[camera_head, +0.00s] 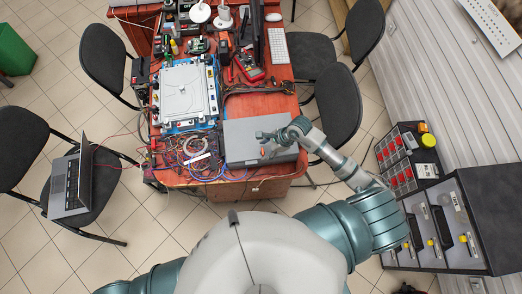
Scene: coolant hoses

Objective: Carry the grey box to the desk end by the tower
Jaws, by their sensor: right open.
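The grey box (238,131) lies flat on the near right part of the wooden desk (258,106). My right gripper (263,143) reaches in from the right and is open over the box's top, its fingers pointing left. From above I cannot tell whether the fingers touch the box. The gripper and wrist hide part of the box's right side. My left gripper is out of view; only part of my left arm shows at the bottom. I cannot tell for certain which thing is the tower.
A white panel device (185,92) and tangled wires (196,148) lie left of the box. A red multimeter (249,68), a monitor and a keyboard (275,47) are farther back. Dark chairs (331,105) stand close on the right. A dark cabinet (490,210) stands at far right.

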